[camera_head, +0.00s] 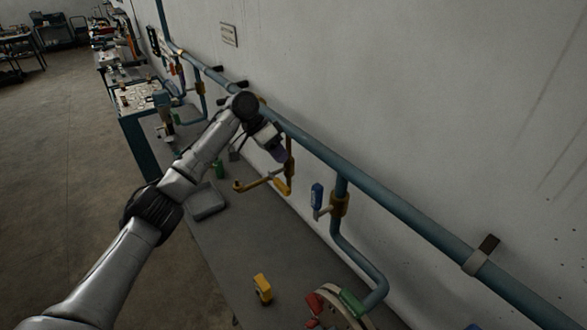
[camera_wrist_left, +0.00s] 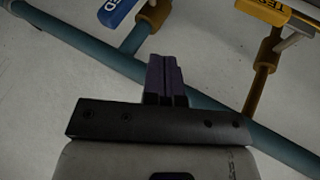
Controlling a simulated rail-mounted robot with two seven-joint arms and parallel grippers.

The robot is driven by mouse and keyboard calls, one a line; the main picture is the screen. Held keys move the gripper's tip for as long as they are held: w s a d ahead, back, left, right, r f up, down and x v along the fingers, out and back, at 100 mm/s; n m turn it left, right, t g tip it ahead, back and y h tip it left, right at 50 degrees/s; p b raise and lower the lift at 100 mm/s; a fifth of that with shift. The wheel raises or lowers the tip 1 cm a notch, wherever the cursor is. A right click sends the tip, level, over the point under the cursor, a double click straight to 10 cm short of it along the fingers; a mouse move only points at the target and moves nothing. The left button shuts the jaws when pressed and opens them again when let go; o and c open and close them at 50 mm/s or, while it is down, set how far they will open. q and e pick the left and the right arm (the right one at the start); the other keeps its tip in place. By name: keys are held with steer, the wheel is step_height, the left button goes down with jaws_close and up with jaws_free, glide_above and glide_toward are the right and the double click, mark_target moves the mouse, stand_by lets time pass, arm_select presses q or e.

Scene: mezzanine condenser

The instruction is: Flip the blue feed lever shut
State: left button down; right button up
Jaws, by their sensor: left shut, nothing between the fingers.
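The blue feed lever (camera_head: 317,196) stands roughly upright in the head view, beside a brass valve body (camera_head: 339,204) on a teal branch pipe below the main wall pipe. In the left wrist view the blue lever (camera_wrist_left: 116,12) is cut off by the top edge, with part of its white lettering showing. My left gripper (camera_head: 281,156) is up and left of the blue lever in the head view, apart from it. Its purple fingers (camera_wrist_left: 166,78) are shut and empty, and the main pipe passes behind them in the wrist view. My right gripper is not in view.
A yellow lever (camera_head: 282,186) on a brass branch hangs just below my left gripper; it shows lettered in the wrist view (camera_wrist_left: 264,11). A teal main pipe (camera_head: 400,208) runs along the wall. A grey tray (camera_head: 207,202) and a yellow object (camera_head: 262,288) are on the bench below.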

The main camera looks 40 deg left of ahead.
mark_target(316, 204)
arm_select(q)
steer(key=w+d+f+p, duration=0.1)
steer(key=d+f+p, duration=0.2)
steer(key=d+f, duration=0.4)
steer(key=shift+w+d+f+p, duration=0.15)
steer(key=shift+w+d+p, duration=0.2)
steer(key=shift+d, duration=0.55)
